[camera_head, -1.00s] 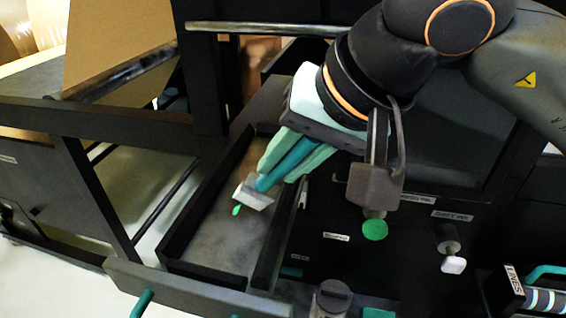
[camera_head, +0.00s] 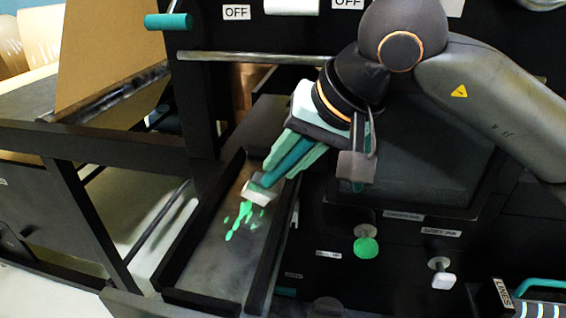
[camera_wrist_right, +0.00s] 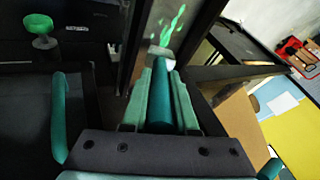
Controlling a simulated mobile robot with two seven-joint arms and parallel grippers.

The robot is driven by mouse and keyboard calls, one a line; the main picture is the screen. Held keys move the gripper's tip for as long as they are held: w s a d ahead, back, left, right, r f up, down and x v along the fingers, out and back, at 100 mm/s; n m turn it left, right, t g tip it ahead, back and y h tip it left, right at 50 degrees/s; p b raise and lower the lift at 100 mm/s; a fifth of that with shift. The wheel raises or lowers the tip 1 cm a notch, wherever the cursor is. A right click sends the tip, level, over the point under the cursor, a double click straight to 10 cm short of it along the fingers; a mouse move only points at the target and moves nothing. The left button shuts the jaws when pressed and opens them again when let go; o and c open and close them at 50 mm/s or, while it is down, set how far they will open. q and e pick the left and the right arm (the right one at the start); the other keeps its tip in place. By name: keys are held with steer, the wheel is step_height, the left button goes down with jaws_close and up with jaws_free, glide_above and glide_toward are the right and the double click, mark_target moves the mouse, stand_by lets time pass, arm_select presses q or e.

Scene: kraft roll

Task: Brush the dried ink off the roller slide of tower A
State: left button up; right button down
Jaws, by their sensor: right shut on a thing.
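My right gripper (camera_head: 288,158) is shut on a brush with a teal handle (camera_head: 285,165) and a pale grey head (camera_head: 258,193). The brush tilts down to the left over the dark roller slide (camera_head: 215,270), a long tray with raised side walls. Bright green ink spots (camera_head: 241,218) lie on the slide floor just below the brush head. In the right wrist view the teal handle (camera_wrist_right: 160,95) sits between the fingers, with the green ink (camera_wrist_right: 172,28) beyond the head. Whether the bristles touch the slide is unclear. My left gripper is not in view.
A green-faced knob (camera_head: 366,247) and a white knob (camera_head: 442,279) stick out of the dark panel to the right of the slide. A tan board (camera_head: 115,55) stands at upper left.

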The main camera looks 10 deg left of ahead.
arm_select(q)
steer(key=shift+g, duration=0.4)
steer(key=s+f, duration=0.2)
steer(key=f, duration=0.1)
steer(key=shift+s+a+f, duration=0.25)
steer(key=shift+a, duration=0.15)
arm_select(e)
steer(key=shift+w+f, duration=0.15)
steer(key=shift+w, duration=0.1)
step_height(320, 180, up, 6)
steer(key=p, duration=0.4)
steer(key=shift+f, duration=0.2)
steer(key=shift+r+p, duration=0.3)
steer(key=shift+p, duration=0.15)
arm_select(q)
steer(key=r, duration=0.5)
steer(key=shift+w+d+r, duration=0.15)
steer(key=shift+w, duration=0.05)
arm_select(e)
steer(key=shift+r+p, duration=1.3)
steer(key=shift+r, duration=0.3)
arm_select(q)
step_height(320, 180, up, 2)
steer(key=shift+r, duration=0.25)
